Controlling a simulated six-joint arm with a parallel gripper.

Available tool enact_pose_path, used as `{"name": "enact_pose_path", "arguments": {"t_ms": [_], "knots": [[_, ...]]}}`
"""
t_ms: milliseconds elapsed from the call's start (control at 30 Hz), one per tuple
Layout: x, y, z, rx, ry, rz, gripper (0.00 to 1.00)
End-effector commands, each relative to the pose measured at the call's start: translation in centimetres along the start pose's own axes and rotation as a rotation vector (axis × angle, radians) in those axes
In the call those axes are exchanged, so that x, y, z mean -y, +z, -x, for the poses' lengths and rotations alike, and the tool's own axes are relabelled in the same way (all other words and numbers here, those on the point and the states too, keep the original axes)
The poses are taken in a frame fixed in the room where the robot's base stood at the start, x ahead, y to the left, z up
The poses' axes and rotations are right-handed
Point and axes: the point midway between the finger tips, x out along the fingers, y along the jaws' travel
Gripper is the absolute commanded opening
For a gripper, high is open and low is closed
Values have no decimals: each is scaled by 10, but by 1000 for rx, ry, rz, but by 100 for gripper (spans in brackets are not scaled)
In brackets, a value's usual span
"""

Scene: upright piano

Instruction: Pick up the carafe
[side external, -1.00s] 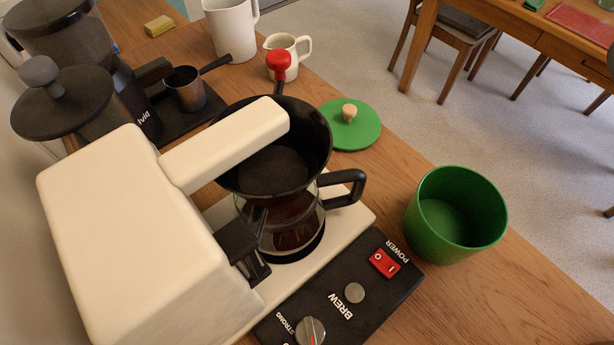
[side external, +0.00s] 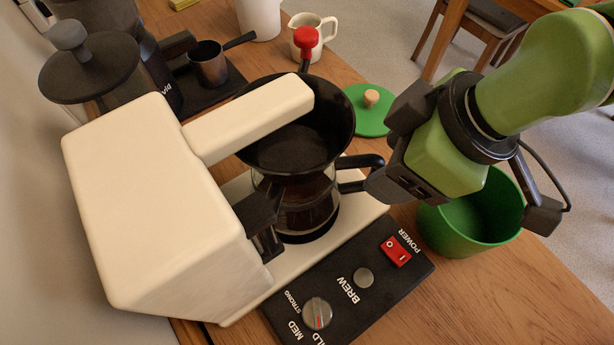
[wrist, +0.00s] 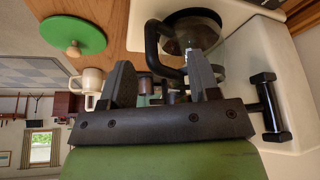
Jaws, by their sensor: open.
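The glass carafe (side external: 305,205) holds dark liquid and stands on the cream coffee maker's base under a black filter basket (side external: 292,140). Its black handle (side external: 362,162) points right, towards my gripper. My gripper (side external: 378,190) is beside the handle in the side view, with its near finger overlapping the handle's end. In the wrist view my gripper (wrist: 158,85) has its two dark fingers apart, and the black handle (wrist: 160,48) shows just beyond them, nearer the right finger. I cannot tell whether a finger touches it.
The cream coffee maker (side external: 160,200) blocks the left. A green pot (side external: 470,225) stands under my wrist, and a green lid (side external: 368,112) lies behind. A red-knobbed tool (side external: 305,42), white jug (side external: 325,30) and grinder (side external: 95,75) stand farther back.

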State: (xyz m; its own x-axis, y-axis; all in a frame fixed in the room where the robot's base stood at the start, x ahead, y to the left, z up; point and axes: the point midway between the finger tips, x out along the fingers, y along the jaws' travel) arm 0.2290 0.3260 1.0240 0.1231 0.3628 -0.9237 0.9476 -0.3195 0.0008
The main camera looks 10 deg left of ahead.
Motion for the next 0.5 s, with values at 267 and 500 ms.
{"name": "enact_pose_path", "arguments": {"t_ms": [267, 500], "knots": [[-5, -1, -38, 3, 1, -1, 56], [-5, -2, -42, 0, 2, -2, 56]]}}
